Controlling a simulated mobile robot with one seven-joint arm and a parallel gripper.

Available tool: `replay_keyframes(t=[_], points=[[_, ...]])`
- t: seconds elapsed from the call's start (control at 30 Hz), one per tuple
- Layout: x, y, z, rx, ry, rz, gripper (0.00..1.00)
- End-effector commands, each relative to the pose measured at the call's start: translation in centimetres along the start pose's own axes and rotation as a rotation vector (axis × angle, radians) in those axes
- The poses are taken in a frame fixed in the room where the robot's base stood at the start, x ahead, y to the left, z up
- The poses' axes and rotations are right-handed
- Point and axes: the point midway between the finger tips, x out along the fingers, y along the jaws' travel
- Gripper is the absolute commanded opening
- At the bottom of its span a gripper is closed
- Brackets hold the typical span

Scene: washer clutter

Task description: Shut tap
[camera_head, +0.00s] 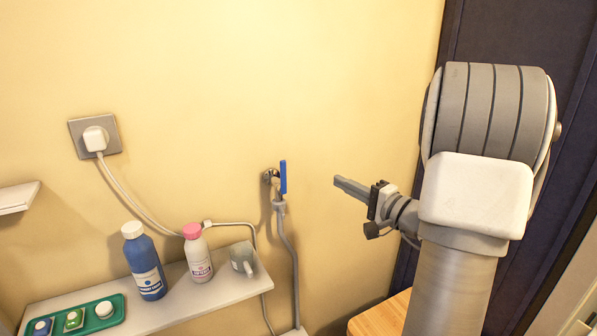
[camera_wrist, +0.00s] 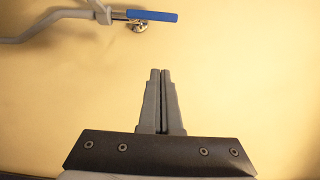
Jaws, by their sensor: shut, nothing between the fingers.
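The tap (camera_head: 270,176) is on the yellow wall, with a blue lever handle (camera_head: 283,177) that stands upright in the head view. A grey hose (camera_head: 288,250) runs down from it. In the wrist view the blue handle (camera_wrist: 152,16) lies across the top, with the tap's round wall fitting (camera_wrist: 138,27) just below it. My gripper (camera_head: 338,181) is to the right of the handle in the head view, apart from it. In the wrist view my gripper (camera_wrist: 160,72) is shut and empty, its fingertips below the handle with bare wall between.
Below left, a shelf (camera_head: 185,305) holds a blue bottle (camera_head: 146,268), a pink-capped bottle (camera_head: 197,258), a grey mug (camera_head: 243,260) and a green tray (camera_head: 118,300). A plugged socket (camera_head: 112,133) is on the wall. A wooden surface (camera_head: 375,322) is below my arm. The wall around the handle is clear.

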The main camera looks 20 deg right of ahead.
Motion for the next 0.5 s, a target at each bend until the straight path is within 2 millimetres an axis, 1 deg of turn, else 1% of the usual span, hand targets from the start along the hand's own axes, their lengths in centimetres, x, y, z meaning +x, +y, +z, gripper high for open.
replay_keyframes(t=[0.17, 0.27, 0.37, 0.5], points=[[0.1, 0.0, 0.1, 0.000, -0.002, 0.001, 0.00], [0.7, -0.1, 0.1, 0.000, -0.004, 0.000, 0.00], [2.0, -0.1, 0.2, 0.001, -0.006, 0.002, 0.00], [4.8, -0.2, 0.2, 0.003, -0.008, 0.002, 0.00]])
